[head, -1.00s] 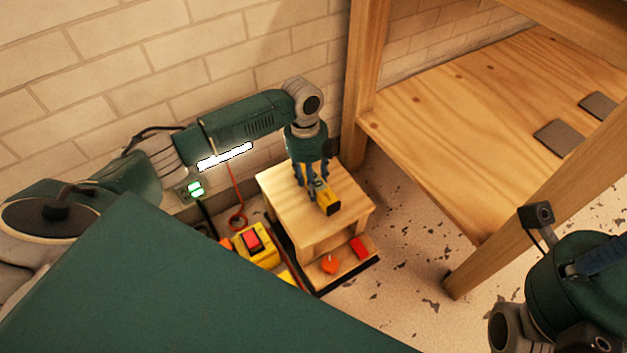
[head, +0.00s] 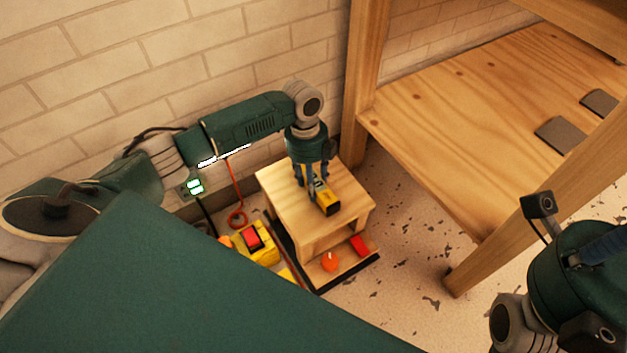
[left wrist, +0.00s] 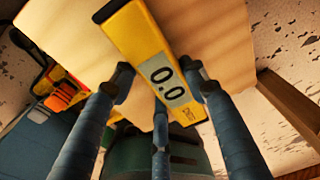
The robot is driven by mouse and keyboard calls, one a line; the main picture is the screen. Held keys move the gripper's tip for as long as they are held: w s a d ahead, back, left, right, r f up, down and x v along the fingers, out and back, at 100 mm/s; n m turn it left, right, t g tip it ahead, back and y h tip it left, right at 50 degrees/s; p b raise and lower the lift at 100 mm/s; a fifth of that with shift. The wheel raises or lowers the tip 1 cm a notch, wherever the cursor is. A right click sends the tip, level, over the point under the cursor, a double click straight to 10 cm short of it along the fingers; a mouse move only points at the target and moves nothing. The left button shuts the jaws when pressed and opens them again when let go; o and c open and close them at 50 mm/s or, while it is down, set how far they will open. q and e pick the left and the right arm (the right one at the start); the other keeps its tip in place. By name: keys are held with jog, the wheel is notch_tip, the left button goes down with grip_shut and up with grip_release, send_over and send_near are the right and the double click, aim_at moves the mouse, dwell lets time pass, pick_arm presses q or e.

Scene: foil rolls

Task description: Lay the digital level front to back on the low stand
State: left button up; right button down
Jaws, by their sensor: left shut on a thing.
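The yellow digital level (head: 327,204) is over the wooden top of the low stand (head: 350,197), its length running roughly front to back. My left gripper (head: 314,194) points down and is shut on the level. In the left wrist view the level (left wrist: 141,42) passes between the blue fingers (left wrist: 160,95), with its display reading 0.0. I cannot tell whether its underside touches the stand top. My right wrist (head: 570,275) is at the lower right edge; its fingers do not show clearly.
A yellow box with a red top (head: 255,243) is left of the stand. An orange knob (head: 330,261) and a red block (head: 360,246) are at the stand's low front. A wooden bench (head: 470,130) is at the right, a brick wall (head: 100,70) behind. Speckled floor (head: 400,260) is open in front.

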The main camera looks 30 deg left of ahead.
pick_arm(q)
jog(key=shift+f, duration=0.3)
